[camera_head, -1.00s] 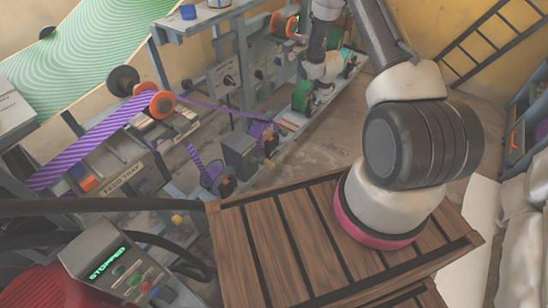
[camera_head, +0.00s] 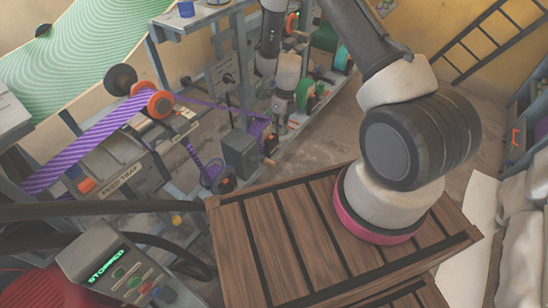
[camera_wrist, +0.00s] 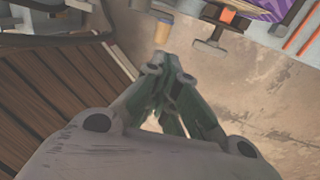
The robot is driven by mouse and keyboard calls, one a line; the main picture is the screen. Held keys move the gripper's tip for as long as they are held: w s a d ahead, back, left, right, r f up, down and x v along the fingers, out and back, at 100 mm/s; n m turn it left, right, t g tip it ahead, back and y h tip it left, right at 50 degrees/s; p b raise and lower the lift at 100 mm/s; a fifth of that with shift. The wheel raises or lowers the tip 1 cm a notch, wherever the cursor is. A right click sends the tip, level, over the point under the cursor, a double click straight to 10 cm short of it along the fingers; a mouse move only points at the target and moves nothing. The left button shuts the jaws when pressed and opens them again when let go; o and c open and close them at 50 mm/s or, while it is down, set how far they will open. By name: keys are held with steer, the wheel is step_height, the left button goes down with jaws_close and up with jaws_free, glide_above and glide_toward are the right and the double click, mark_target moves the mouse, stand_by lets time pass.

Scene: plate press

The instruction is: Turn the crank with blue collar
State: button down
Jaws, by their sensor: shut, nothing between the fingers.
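A tan crank handle (camera_wrist: 163,32) with a blue band near its top shows in the wrist view, beyond my fingertips and apart from them. What seems to be the same handle is a small yellow knob (camera_head: 178,219) by the left corner of the wooden deck in the head view; its collar is too small to make out there. My gripper (camera_wrist: 168,72) is shut and empty, its green-grey fingers brought together. In the head view my gripper (camera_head: 276,122) hangs in front of the machine frame, far to the upper right of that knob.
The wooden slatted deck (camera_head: 290,215) fills the lower middle. A grey box (camera_head: 240,152) stands on the machine near purple striped ribbon (camera_head: 90,140). A control panel (camera_head: 105,265) reads STOPPED. Dark hoses (camera_head: 100,209) run beside the deck. Bare floor (camera_wrist: 235,90) lies right of my fingers.

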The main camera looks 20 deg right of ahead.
glide_toward(262, 162)
steer(key=s+d+f, duration=0.1)
steer(key=f, duration=0.1)
steer(key=s+d+f, duration=0.1)
steer(key=f, duration=0.1)
steer(key=s+d+f, duration=0.1)
steer(key=f, duration=0.1)
steer(key=shift+s, duration=0.15)
steer(key=shift+d+f, duration=0.1)
steer(key=shift+f, duration=0.2)
stand_by(0.5)
